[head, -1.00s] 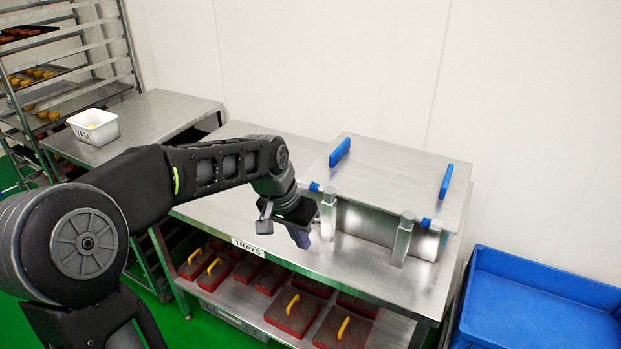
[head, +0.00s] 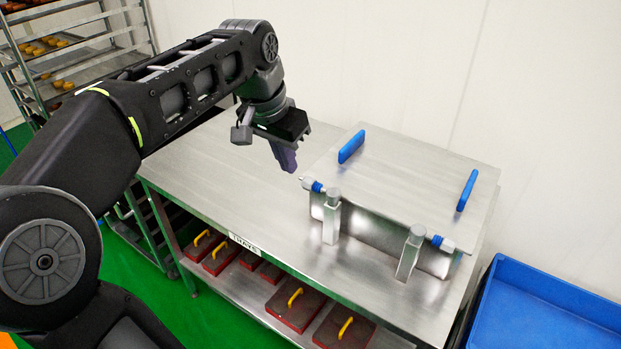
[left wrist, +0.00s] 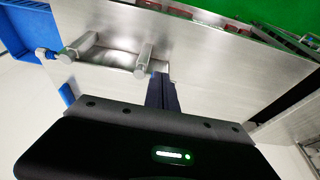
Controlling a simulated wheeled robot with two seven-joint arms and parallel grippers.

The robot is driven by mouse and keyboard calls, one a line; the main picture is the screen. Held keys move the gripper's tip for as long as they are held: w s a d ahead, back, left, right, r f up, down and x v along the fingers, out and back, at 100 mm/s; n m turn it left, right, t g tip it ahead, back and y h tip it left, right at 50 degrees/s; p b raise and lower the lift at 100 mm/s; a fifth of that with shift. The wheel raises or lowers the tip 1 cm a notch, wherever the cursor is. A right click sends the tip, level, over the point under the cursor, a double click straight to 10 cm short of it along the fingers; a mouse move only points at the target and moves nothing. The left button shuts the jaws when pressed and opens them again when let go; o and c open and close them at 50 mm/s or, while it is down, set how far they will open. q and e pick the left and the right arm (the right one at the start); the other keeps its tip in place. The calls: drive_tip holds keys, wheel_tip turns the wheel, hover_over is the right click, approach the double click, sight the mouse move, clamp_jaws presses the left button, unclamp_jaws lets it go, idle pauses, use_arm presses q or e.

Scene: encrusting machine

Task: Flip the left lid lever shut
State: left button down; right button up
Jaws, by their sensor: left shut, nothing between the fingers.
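The steel machine's flat lid (head: 405,185) has two upright blue handles. At its left front corner is the left lid lever, a short steel piece with a blue collar (head: 316,186), beside an upright square steel post (head: 332,217). My left gripper (head: 287,162) is shut and empty, fingers pointing down, above and left of that corner and apart from it. In the left wrist view the shut fingers (left wrist: 161,92) point toward the machine near one post (left wrist: 143,57). The fingers seem to hide the left lever there. My right gripper is not in view.
A matching blue-collared piece (head: 438,242) and post (head: 411,251) are at the right front. The steel table (head: 230,185) is clear left of the machine. Red blocks with yellow handles (head: 297,305) lie on the lower shelf. A blue bin (head: 545,310) stands at right.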

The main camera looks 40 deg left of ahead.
sight(321, 191)
use_arm(q)
drive_tip(key=w+f+p, duration=0.1)
drive_tip(key=w+f, duration=0.6)
drive_tip(key=f, duration=0.3)
drive_tip(key=shift+f+p, duration=0.25)
drive_tip(key=shift+p, duration=0.1)
